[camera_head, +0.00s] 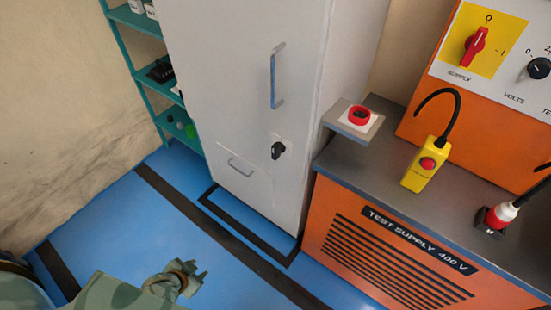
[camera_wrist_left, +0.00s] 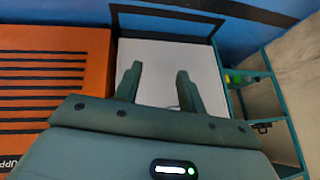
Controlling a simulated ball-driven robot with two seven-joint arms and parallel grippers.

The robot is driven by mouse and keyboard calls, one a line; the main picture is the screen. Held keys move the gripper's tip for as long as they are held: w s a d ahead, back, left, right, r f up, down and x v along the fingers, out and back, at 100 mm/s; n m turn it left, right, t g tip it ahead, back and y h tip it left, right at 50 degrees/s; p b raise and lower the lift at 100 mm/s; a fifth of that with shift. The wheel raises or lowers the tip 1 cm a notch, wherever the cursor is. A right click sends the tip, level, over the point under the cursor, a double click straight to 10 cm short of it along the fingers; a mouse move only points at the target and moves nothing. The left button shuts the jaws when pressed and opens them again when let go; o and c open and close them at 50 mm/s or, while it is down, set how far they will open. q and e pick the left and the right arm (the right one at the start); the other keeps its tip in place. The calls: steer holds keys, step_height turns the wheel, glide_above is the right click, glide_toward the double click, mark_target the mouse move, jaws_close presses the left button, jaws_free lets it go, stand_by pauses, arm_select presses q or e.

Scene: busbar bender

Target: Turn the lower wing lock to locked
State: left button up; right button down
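A black wing lock (camera_head: 278,150) sits on a light plate on the right side of the tall grey cabinet (camera_head: 225,80), below a long vertical handle. Its wing looks tilted; I cannot read a locked or unlocked mark. No other wing lock shows. My left gripper (camera_head: 195,277) is low in the head view, over the blue floor, well apart from the lock and in front of the cabinet. In the left wrist view, the left gripper (camera_wrist_left: 160,71) has its two fingers apart with nothing between them, and the pale cabinet (camera_wrist_left: 165,50) lies beyond. My right gripper is not in view.
The vertical handle (camera_head: 277,75) and a lower handle (camera_head: 240,166) stick out from the cabinet. A grey shelf with a red button (camera_head: 360,115) juts out on the right beside the orange test supply (camera_head: 375,240). A teal rack (camera_head: 170,125) stands left. Blue floor is clear in front.

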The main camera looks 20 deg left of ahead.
arm_select(q)
steer(key=w+d+r+t+h+b, duration=0.2)
steer(key=w+r+t, duration=0.15)
steer(key=w, duration=0.65)
steer(key=t+h+b, duration=0.1)
steer(key=t+h, duration=0.3)
steer(key=t, duration=0.3)
glide_toward(273, 150)
steer(key=shift+n, duration=0.3)
steer(key=b+x, duration=0.4)
steer(key=x, duration=0.5)
steer(key=shift+w+d+f+b, duration=0.1)
steer(key=shift+w+d+b, duration=0.05)
steer(key=shift+w+b, duration=0.2)
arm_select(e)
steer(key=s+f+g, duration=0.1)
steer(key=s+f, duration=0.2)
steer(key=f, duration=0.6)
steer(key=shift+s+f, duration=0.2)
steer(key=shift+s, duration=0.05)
arm_select(q)
jaws_close()
